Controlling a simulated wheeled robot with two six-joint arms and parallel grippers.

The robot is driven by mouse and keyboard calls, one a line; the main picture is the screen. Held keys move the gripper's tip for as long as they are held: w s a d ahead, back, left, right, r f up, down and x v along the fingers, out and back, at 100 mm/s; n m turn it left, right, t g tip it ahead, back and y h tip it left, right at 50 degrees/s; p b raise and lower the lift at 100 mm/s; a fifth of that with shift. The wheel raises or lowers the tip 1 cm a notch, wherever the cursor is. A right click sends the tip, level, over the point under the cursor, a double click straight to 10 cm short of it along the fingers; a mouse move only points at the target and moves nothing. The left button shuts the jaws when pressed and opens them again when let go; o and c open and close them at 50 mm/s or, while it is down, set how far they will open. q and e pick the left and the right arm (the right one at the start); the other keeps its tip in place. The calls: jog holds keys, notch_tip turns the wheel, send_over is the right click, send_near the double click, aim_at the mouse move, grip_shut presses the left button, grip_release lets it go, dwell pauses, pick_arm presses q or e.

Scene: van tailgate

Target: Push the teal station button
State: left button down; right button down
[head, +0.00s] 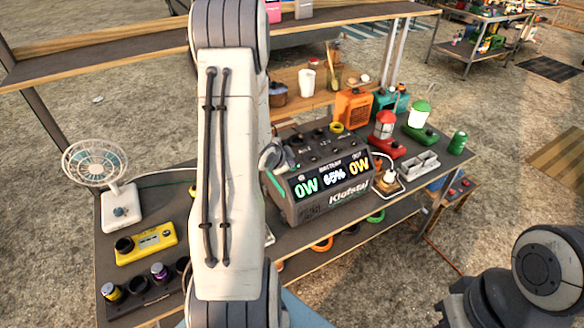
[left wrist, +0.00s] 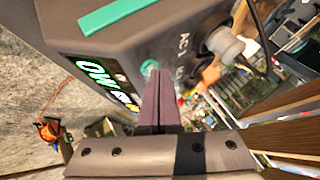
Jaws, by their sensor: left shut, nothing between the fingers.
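The power station (head: 325,190) is a dark grey box on the workbench, its lit display reading 0W, 65% and 0W. In the left wrist view, the round teal button (left wrist: 148,66) shows on the station's panel beside the display. My left gripper (left wrist: 158,78) is shut and empty. Its fingertips are right at the teal button and partly cover it; I cannot tell whether they touch it. My right gripper is out of view; only that arm's links show.
A white fan (head: 97,170) and a yellow device (head: 146,243) stand left on the bench. A red lantern (head: 384,130), a green lantern (head: 420,118) and an orange box (head: 353,109) stand right of and behind the station. A white plug (left wrist: 222,43) sticks out near the button.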

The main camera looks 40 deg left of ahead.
pick_arm(q)
jog(key=shift+f, duration=0.2)
jog(key=shift+r, duration=0.15)
jog(key=shift+r+p, duration=0.3)
jog(key=shift+r, duration=0.15)
jog(key=shift+r, duration=0.1)
notch_tip(320, 180, up, 6)
jog(key=p, duration=0.5)
dwell(0.3)
dwell(0.3)
